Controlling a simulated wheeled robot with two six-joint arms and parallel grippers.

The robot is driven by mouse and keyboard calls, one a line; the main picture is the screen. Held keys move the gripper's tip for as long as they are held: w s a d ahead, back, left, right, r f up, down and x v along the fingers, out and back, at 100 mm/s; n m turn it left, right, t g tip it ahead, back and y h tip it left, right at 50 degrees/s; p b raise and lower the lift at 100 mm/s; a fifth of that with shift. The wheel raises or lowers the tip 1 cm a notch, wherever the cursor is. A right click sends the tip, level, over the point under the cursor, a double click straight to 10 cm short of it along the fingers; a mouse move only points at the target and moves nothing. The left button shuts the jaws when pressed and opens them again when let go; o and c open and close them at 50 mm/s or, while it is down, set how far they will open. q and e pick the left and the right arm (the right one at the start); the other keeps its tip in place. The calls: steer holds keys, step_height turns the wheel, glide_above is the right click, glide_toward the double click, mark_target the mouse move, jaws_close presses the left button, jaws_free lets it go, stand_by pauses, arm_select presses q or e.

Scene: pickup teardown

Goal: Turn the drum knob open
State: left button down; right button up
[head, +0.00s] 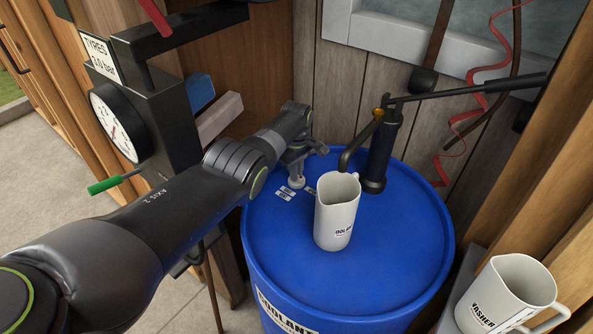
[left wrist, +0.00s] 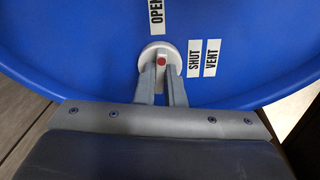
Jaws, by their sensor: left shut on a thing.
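The drum knob (left wrist: 151,52) is a round white knob with a red mark, on the blue drum top. It sits just below the OPEN label (left wrist: 156,15) and left of the SHUT (left wrist: 194,58) and VENT (left wrist: 211,58) labels in the left wrist view. My left gripper (left wrist: 161,72) is shut on the knob, one grey finger on each side. In the head view the knob (head: 298,183) shows small under my left gripper (head: 296,172), near the far left of the blue drum (head: 300,240). I cannot tell which way the knob's pointer faces. My right gripper is not in view.
A white jug (head: 336,222) stands on the drum under the spout of a black hand pump (head: 381,150). A WASHER jug (head: 508,290) stands at lower right. A tyre gauge post (head: 150,120) rises beside my left arm. A wooden wall is behind.

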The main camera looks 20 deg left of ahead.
arm_select(q)
steer(key=shift+n, duration=0.7)
steer(key=c, duration=1.5)
jaws_free()
step_height(320, 180, up, 7)
steer(key=p, duration=0.4)
steer(key=shift+f, duration=0.2)
step_height(320, 180, up, 11)
steer(key=shift+f+b, duration=0.1)
steer(key=shift+b, duration=0.5)
